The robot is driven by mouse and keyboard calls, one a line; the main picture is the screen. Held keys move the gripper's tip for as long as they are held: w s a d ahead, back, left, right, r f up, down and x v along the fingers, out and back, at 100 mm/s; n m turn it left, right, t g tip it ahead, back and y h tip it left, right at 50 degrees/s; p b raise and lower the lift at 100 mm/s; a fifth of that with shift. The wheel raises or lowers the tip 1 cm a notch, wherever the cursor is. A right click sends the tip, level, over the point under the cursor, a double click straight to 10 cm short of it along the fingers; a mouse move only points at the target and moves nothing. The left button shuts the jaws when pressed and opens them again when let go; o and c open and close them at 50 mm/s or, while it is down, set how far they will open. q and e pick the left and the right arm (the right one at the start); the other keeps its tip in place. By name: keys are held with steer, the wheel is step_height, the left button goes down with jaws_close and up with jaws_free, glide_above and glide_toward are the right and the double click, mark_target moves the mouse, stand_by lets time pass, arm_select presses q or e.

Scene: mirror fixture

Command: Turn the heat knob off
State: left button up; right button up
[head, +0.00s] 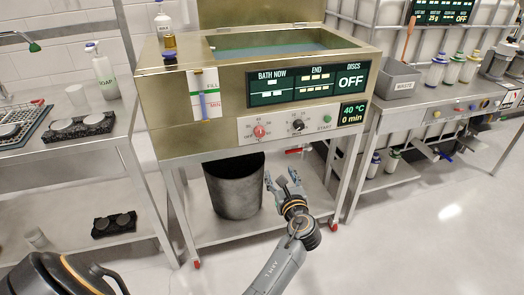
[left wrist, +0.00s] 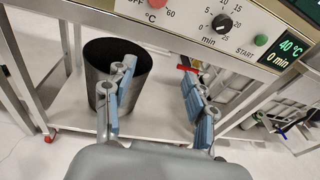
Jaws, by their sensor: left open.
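The heat knob (head: 260,131) is the red round knob on the left of the white control panel, above a °C mark. It shows partly at the top edge of the left wrist view (left wrist: 156,3). Its exact pointer angle is too small to tell. The display (head: 353,112) reads 40 °C and 0 min. My left gripper (head: 281,177) is open and empty, below the panel and apart from the knob. Its two fingers also show spread apart in the left wrist view (left wrist: 158,98). My right gripper is not in view.
A black minute knob (head: 298,126) and a green START button (head: 325,119) sit right of the heat knob. A dark bin (head: 233,188) stands on the shelf below. A red-handled valve (head: 298,150) hangs under the bath. The floor at right is clear.

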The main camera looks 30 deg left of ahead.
arm_select(q)
steer(key=y, duration=0.2)
glide_toward(261, 133)
steer(key=b+x, duration=0.2)
steer(key=x, duration=0.5)
steer(key=shift+w+a+b, duration=0.15)
steer(key=shift+b, duration=0.25)
steer(key=shift+w+a, duration=0.4)
steer(key=shift+a, duration=0.05)
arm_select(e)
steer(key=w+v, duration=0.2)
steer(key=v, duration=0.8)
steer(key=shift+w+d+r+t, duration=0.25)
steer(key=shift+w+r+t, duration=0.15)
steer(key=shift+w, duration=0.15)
arm_select(q)
steer(key=c, duration=1.2)
